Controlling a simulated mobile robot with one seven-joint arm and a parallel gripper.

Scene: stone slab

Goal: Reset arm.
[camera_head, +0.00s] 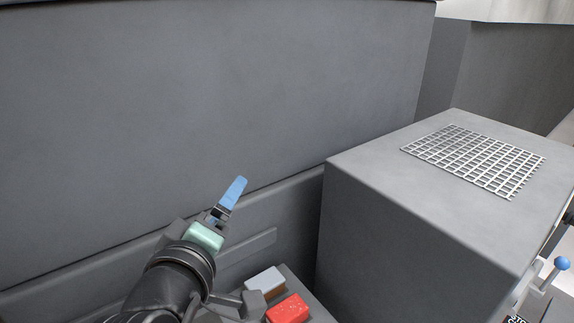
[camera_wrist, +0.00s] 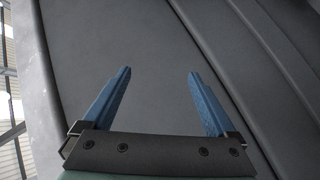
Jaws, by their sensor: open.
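My gripper (camera_head: 232,196) shows at the lower left of the middle in the head view, its blue fingers pointing up and to the right. In the wrist view my gripper (camera_wrist: 160,95) has its two blue fingers spread wide apart. Nothing is between them.
A grey stone block (camera_head: 400,215) stands to the right, with a white wire grid (camera_head: 475,160) on top. A tall grey wall (camera_head: 200,100) is behind my gripper. A red item (camera_head: 288,309) and a light grey item (camera_head: 265,282) lie low beside my arm. A blue-knobbed lever (camera_head: 561,264) is at far right.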

